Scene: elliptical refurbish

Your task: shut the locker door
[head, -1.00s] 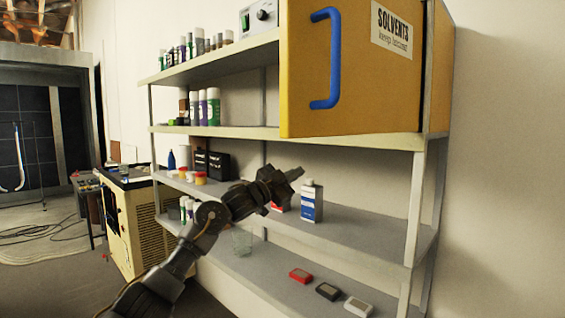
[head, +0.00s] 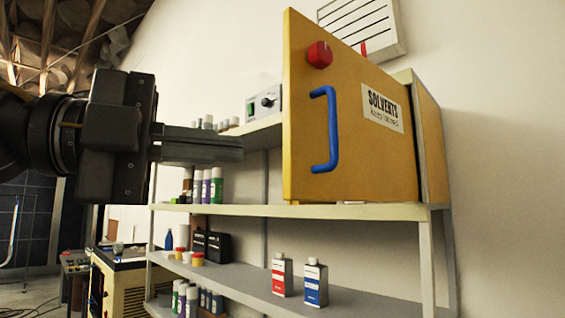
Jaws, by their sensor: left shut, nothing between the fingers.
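The yellow locker door (head: 350,140) has a blue handle (head: 324,130), a red knob (head: 319,54) and a SOLVENTS label. It stands open, its free left edge swung out towards me and its right side at the locker body (head: 432,150). The door hides the locker's inside. My left gripper (head: 240,149) is shut and empty, its fingers pointing right. In the picture it is left of the door's free edge, with a gap between them. My right gripper is not in view.
The locker sits on a metal shelf unit (head: 380,211). Spray cans (head: 206,186) and a grey control box (head: 264,102) are on the shelves left of the door. A red-and-white can (head: 282,277) and a blue-and-white can (head: 314,284) stand below. A slatted white panel (head: 365,25) is above.

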